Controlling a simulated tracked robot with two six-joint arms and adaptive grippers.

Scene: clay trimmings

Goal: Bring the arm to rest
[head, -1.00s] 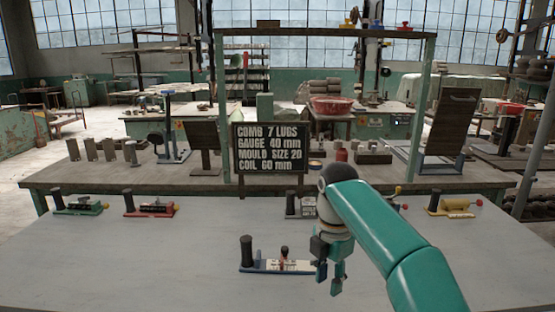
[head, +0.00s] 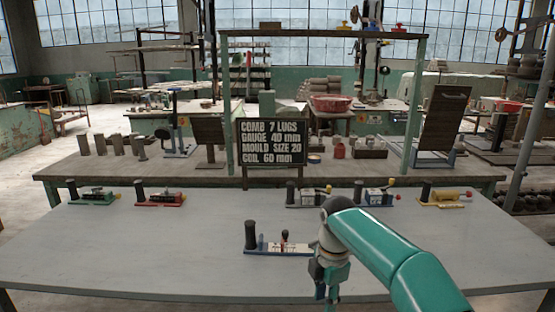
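My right arm comes in from the lower right in the head view, with a green forearm and a grey wrist. Its gripper (head: 327,291) points down over the front part of the grey table (head: 150,255). The two fingers look apart, with nothing visible between them. My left gripper is not in view.
Along the table's back edge stand a green fixture (head: 94,198), a red fixture (head: 161,200), a grey one (head: 308,197), a blue one (head: 377,197) and a yellow one (head: 445,199). A black sign (head: 270,142) stands behind. The table's left front is clear.

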